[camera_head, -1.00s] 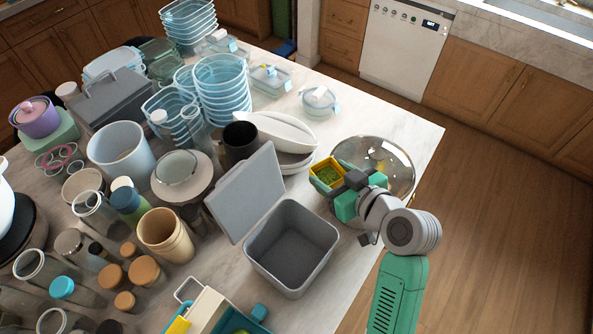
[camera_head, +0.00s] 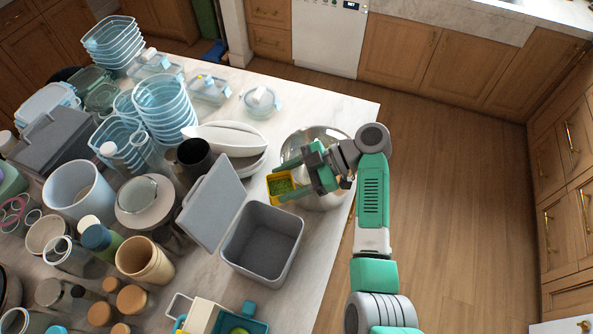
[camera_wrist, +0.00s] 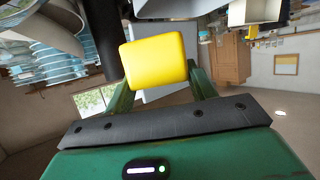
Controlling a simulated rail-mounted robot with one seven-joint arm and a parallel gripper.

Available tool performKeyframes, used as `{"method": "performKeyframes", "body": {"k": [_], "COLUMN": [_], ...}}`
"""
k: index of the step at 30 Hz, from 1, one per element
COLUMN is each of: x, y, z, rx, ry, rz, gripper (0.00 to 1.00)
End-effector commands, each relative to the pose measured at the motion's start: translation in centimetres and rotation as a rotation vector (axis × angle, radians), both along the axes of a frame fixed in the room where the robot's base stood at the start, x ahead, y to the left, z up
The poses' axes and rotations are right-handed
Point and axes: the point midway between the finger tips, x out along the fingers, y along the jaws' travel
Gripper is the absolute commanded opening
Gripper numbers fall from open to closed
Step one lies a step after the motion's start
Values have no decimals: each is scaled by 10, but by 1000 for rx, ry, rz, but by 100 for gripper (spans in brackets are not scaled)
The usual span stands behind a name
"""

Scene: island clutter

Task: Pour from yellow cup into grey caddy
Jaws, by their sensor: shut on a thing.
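The yellow cup (camera_head: 276,189) is square-topped and holds green contents. It also shows in the wrist view (camera_wrist: 157,62), where its plain yellow side faces the camera. My gripper (camera_head: 292,178) is shut on the cup and holds it beside the grey caddy, toward its far side in the head view. The grey caddy (camera_head: 263,257) is an open rectangular bin that looks empty. A flat grey lid (camera_head: 212,201) stands tilted up along its left side. The cup looks roughly upright or slightly tilted; I cannot tell exactly.
A glass lid or bowl (camera_head: 318,140) lies behind my gripper near the counter edge. White oval dishes (camera_head: 228,138), a black mug (camera_head: 194,158) and tan cups (camera_head: 144,260) crowd the left. A white and teal toy-like item (camera_head: 215,320) sits in front of the caddy.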

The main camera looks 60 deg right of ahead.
Motion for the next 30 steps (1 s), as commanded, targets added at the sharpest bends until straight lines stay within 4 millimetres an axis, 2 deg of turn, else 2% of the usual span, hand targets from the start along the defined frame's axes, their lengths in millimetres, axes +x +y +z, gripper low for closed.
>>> {"method": "performKeyframes", "body": {"k": [3, 10, 18, 30], "x": [-2, -1, -2, -1], "y": [4, 9, 34, 30], "z": [1, 0, -7, -8], "rx": [1, -41, -323, -310], "ry": [1, 3, 14, 12], "rz": [75, 75, 73, 71], "gripper": [33, 33, 33, 33]}}
